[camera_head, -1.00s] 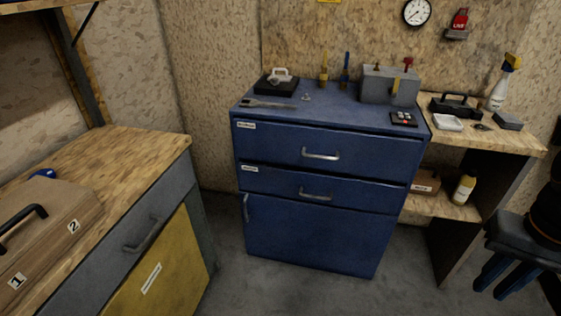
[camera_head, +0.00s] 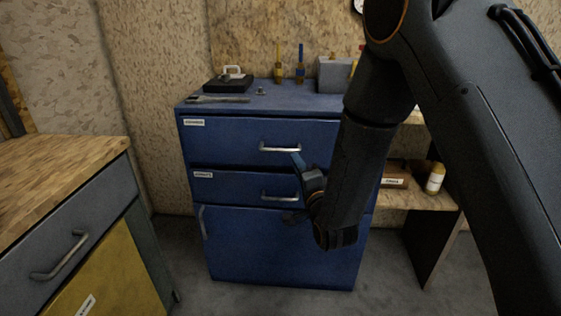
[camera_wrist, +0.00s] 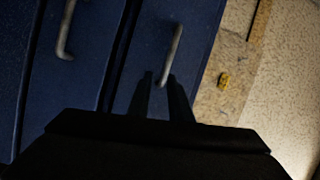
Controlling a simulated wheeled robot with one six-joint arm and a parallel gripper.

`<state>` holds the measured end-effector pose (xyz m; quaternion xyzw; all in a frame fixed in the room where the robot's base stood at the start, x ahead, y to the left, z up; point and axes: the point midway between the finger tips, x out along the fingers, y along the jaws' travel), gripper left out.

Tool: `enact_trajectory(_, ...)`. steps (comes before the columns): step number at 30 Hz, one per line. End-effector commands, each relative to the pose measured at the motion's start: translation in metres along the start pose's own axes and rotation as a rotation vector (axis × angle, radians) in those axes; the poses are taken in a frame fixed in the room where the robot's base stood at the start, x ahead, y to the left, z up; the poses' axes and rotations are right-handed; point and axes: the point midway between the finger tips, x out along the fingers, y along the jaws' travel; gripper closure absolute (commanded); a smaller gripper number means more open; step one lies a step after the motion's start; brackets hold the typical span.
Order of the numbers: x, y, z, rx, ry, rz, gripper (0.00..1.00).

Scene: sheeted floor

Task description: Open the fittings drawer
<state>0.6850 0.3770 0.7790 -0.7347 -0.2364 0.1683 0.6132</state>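A blue cabinet (camera_head: 225,250) has two drawers above a door. The upper drawer (camera_head: 225,143) and lower drawer (camera_head: 235,188) both look shut. Each has a label too small to read, so I cannot tell which says fittings. The upper handle (camera_head: 279,149) and lower handle (camera_head: 280,197) are metal bars. My gripper (camera_wrist: 159,79) is in front of the drawers, a finger just below the right end of the upper handle in the head view. In the wrist view its fingers are apart, with a handle (camera_wrist: 176,42) ending between the tips. Contact is not clear.
A wooden workbench (camera_head: 60,160) with a grey drawer and yellow door stands at the left. Tools lie on the cabinet top. Bare floor (camera_head: 185,300) shows in front.

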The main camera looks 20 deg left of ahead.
Motion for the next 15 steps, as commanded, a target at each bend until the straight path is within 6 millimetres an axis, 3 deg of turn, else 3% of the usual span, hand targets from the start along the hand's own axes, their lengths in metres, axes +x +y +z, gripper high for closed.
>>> enact_trajectory(1, 0.002, 0.004, 0.013, 0.038, -0.012, -0.044, 0.81)
enact_trajectory(6, 0.004, -0.002, 0.030, 0.115, -0.029, -0.135, 0.81)
enact_trajectory(15, 0.040, -0.010, 0.031, 0.123, -0.029, -0.148, 0.81)
